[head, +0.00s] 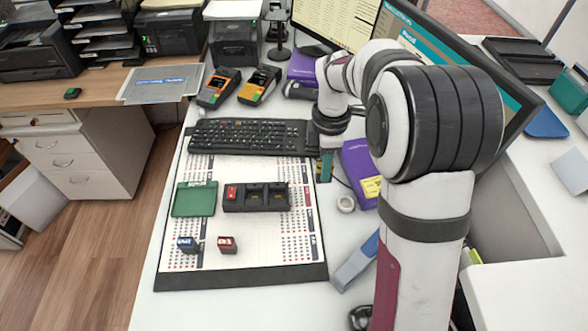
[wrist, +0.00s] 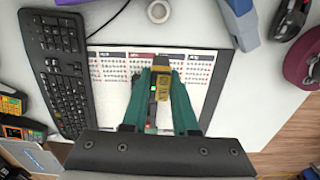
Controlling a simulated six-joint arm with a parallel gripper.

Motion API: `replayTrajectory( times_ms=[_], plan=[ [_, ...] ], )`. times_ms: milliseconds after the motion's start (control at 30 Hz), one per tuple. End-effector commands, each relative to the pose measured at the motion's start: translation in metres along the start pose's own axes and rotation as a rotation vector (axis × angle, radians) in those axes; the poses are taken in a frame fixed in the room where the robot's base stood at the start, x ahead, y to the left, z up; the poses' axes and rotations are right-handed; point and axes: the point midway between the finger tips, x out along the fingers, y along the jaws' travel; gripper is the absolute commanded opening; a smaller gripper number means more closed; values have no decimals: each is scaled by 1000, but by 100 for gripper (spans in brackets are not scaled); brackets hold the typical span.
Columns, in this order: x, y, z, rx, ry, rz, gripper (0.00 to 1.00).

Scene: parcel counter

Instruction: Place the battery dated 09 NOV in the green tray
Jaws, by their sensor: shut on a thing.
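My gripper (wrist: 160,72) is shut on a yellow battery (wrist: 161,86), held between its teal fingertips above the calendar mat. In the head view my gripper (head: 325,166) is right of the mat's upper right corner, and the battery is hard to make out there. The green tray (head: 194,199) lies on the mat's left side and looks empty. A black charger (head: 256,208) is right of it, with a red battery (head: 232,192) in its left slot. A blue battery (head: 187,244) and a dark red battery (head: 227,245) stand on the mat in front. No date is readable.
A keyboard (head: 250,136) lies behind the calendar mat (head: 270,255). A purple box (head: 360,172), a tape roll (head: 345,203) and a blue-grey device (head: 355,262) lie to the right. The mat's front right part is clear.

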Motion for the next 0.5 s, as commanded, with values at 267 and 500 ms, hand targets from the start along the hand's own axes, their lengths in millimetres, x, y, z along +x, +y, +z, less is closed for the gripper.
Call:
replayTrajectory(
  times_ms=[267,500],
  plan=[
    [-3,7,-11,-7,1,-1,0],
    [5,35,-108,-22,0,-1,0]
  ],
)
